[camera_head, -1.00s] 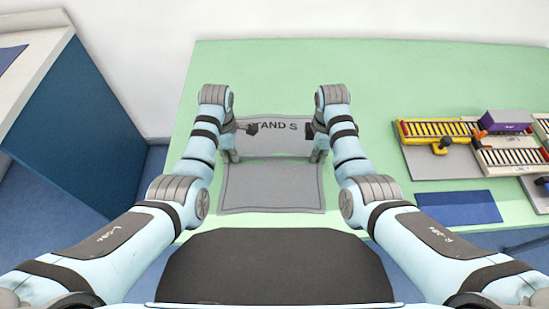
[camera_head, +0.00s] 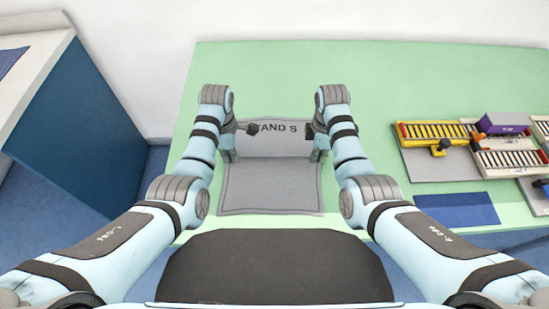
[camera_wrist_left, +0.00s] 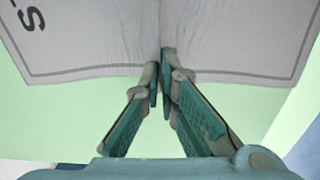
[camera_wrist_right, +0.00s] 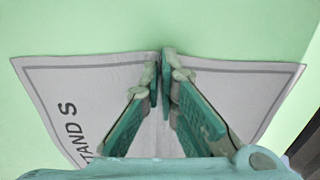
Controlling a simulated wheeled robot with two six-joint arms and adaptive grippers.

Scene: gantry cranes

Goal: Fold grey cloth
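The grey cloth (camera_head: 272,188), with a dark border line and dark lettering, lies on the green table. Its near part looks flat; a crease or bend runs across it between my grippers, and the lettered part is beyond. My left gripper (camera_head: 233,155) is at the bend's left end and my right gripper (camera_head: 316,155) at its right end. In the left wrist view, the fingers (camera_wrist_left: 164,80) are closed together on the cloth's edge (camera_wrist_left: 95,45). In the right wrist view, the fingers (camera_wrist_right: 163,80) are likewise closed on the cloth's edge (camera_wrist_right: 225,85). My arms hide the cloth's far corners.
On the right of the green table (camera_head: 400,75) are yellow-and-black crane tracks (camera_head: 435,131), a purple block (camera_head: 504,122) and a dark blue mat (camera_head: 457,209). A separate blue-sided table (camera_head: 75,120) stands at the left. The table behind the cloth is clear.

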